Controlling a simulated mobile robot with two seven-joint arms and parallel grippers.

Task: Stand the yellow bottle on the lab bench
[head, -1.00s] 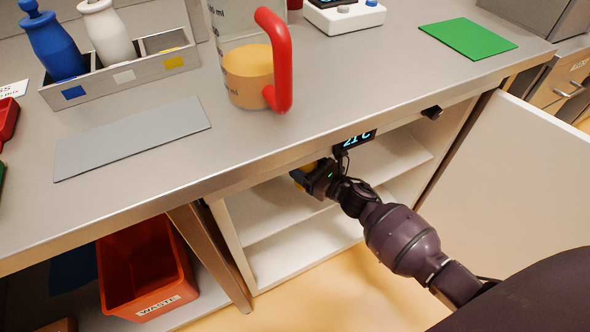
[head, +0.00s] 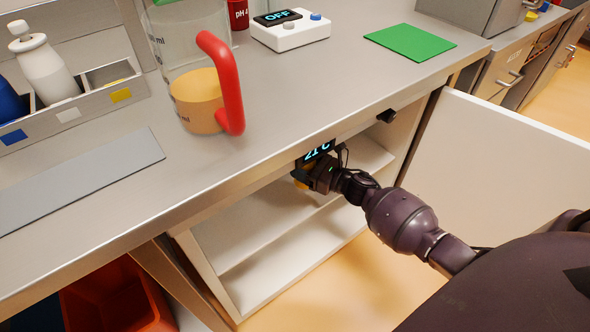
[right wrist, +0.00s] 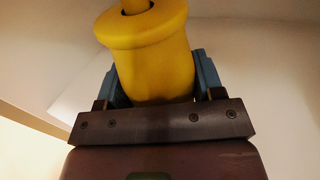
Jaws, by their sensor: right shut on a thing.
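The yellow bottle (right wrist: 152,62) fills the middle of the right wrist view, between the two blue fingers of my right gripper (right wrist: 155,85), which is shut on it. In the head view my right gripper (head: 312,178) is at the open cabinet under the bench front, and only a small yellow part of the bottle (head: 301,184) shows beside it. The rest of the bottle is hidden by the gripper and the bench edge. The lab bench (head: 240,140) is a grey steel top above. My left gripper is not in view.
A beaker with a red handle (head: 228,85) stands near the front edge. A rack (head: 75,118) with bottles, a grey mat (head: 85,180), a white OFF device (head: 292,33) and a green mat (head: 410,43) are on the bench. The cabinet door (head: 510,170) stands open at right.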

